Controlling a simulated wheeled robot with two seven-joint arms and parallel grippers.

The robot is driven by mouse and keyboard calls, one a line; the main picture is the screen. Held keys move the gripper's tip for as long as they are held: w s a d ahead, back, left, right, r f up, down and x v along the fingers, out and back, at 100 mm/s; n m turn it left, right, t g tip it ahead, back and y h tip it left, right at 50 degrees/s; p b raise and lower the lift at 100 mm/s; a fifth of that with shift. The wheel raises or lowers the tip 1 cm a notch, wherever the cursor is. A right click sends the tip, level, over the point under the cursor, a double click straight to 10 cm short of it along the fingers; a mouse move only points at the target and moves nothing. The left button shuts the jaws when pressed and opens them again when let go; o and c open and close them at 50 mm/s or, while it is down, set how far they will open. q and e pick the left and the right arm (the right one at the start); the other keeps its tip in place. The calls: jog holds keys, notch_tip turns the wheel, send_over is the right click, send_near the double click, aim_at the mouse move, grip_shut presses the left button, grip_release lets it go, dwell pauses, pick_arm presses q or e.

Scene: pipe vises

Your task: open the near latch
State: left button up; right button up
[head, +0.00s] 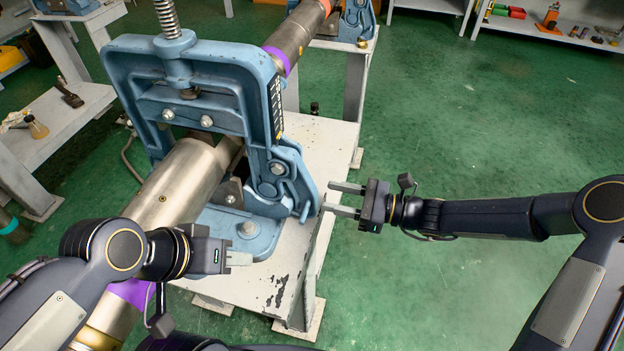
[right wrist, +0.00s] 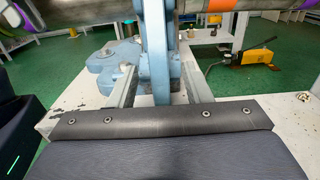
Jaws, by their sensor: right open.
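The near vise (head: 200,65) is a blue frame clamped over a thick metal pipe (head: 185,183). Its near latch (head: 285,180) is a blue lever hanging on the frame's right side, its lower end over the base. My right gripper (head: 328,197) is open and empty, its fingertips just right of the latch's lower end. In the right wrist view a blue upright part of the vise (right wrist: 157,50) shows between the two fingers (right wrist: 158,92); I see no clear contact. My left gripper (head: 240,258) is in front of the pipe, seen side-on, with nothing visible in it; its opening is unclear.
The vise stands on a pale worn table (head: 322,140). The pipe runs back to a second blue vise (head: 358,18). A side bench (head: 55,125) is at left, and a shelf (head: 550,30) at far right. Green floor right of the table is clear.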

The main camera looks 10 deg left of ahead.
aim_at(303, 190)
jog(key=a, duration=0.7)
jog(key=shift+a, duration=0.35)
grip_shut()
